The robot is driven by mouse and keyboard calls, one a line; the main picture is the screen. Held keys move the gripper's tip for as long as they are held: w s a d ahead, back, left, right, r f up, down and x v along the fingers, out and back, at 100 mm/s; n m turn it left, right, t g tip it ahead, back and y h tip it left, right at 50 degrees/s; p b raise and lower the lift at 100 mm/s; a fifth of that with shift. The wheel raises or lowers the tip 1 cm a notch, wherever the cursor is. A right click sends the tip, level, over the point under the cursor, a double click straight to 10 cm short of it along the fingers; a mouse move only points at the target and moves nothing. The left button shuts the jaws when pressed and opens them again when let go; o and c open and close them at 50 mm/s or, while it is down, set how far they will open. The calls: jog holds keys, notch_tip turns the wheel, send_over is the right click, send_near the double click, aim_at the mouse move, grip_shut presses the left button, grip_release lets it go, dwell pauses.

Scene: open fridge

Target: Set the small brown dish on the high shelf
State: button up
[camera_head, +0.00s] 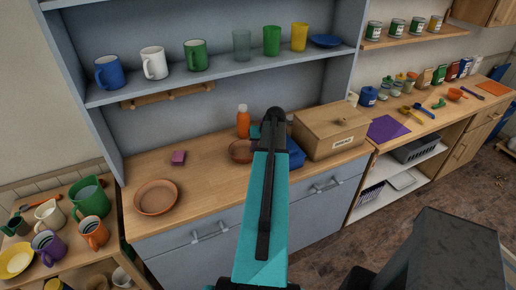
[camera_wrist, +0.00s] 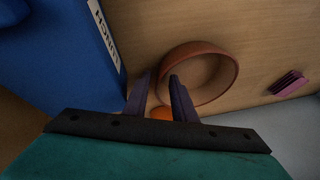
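The small brown dish (camera_head: 238,152) sits on the wooden counter, partly hidden behind my arm in the head view. In the wrist view the dish (camera_wrist: 228,72) is a round shallow bowl just beyond my fingers. My gripper (camera_wrist: 160,76) has its two dark fingers apart with nothing between them. The right fingertip overlaps the dish's near rim in the picture; I cannot tell whether they touch. The high shelf (camera_head: 222,73) is a grey-blue board above the counter, holding mugs, cups and a blue bowl (camera_head: 325,41) at its right end.
A blue lunch box (camera_wrist: 60,60) stands close on the left in the wrist view. An orange bottle (camera_head: 243,122) is behind the dish. A wooden box (camera_head: 330,140), a pink block (camera_head: 178,158) and a larger brown dish (camera_head: 157,197) are also on the counter.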

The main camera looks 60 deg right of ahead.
jog(key=b+v, duration=0.4)
jog(key=v, duration=0.7)
jog(key=shift+s+r, duration=0.2)
jog(key=shift+r, duration=0.1)
jog(key=shift+a, duration=0.1)
dwell(0.4)
